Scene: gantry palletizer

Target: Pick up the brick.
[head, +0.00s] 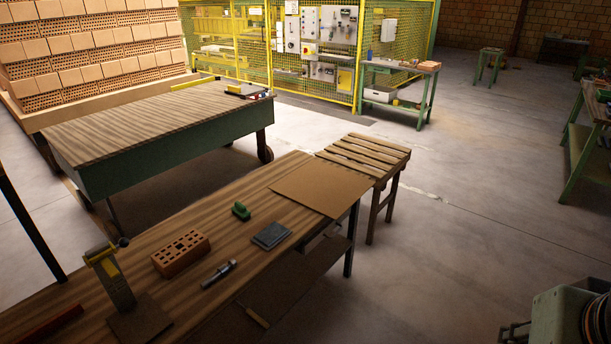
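A perforated orange-brown brick (181,254) lies on the near wooden workbench (225,224), left of the middle of its top. Its rows of holes face up and toward the camera side. Nothing touches it from above. My gripper does not show in the head view, so its place relative to the brick cannot be told.
Around the brick are a yellow-topped upright tool (115,275), a green object (241,211), a dark grey block (271,235) and a dark metal tool (219,273). A brown board (321,186) covers the bench's far end. A slatted stand (364,156) adjoins it. Open floor lies right.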

